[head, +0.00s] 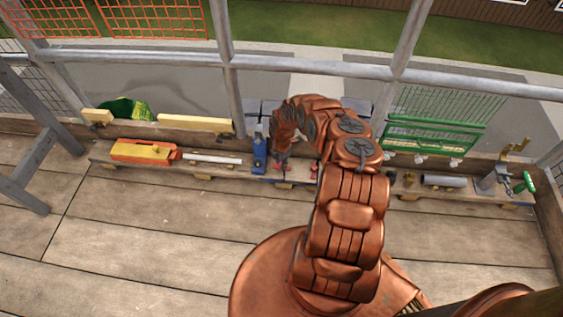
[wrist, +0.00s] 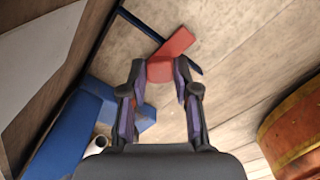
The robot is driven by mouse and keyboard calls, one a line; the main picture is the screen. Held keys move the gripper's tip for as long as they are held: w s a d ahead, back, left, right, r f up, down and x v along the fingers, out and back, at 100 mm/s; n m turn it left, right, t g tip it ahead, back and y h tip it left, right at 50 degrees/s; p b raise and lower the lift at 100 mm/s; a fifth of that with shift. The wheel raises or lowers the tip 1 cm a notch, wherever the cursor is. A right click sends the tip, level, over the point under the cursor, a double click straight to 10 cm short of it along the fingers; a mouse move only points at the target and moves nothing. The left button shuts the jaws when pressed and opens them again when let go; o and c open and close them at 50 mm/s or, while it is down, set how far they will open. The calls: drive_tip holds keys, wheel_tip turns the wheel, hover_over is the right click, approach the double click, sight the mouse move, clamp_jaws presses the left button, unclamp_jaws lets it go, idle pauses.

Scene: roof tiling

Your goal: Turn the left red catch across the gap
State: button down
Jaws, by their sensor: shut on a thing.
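The left red catch (wrist: 172,52) is between my fingertips in the wrist view; its flat arm points up and to the right, over a dark blue bar or strip (wrist: 140,26). My gripper (wrist: 161,78) is shut on it, one finger on each side. In the head view my gripper (head: 281,160) reaches down to the plank at the middle, and red parts show small beside it. A second red catch (head: 314,169) stands to its right, partly behind my arm. The gap itself is not clear to see.
A blue tool (head: 259,153) stands close to the left of my gripper. An orange box (head: 142,151) and a white tube (head: 212,159) lie further left. A green rack (head: 432,133) and a grey pipe (head: 444,181) are right. The deck boards in front are clear.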

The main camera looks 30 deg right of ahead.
drive_tip(key=shift+d+n, duration=0.1)
drive_tip(key=shift+n, duration=0.4)
drive_tip(key=c, duration=0.8)
unclamp_jaws()
drive_tip(key=shift+c, duration=0.2)
wheel_tip(320, 180, up, 12)
idle(0.3)
idle(0.4)
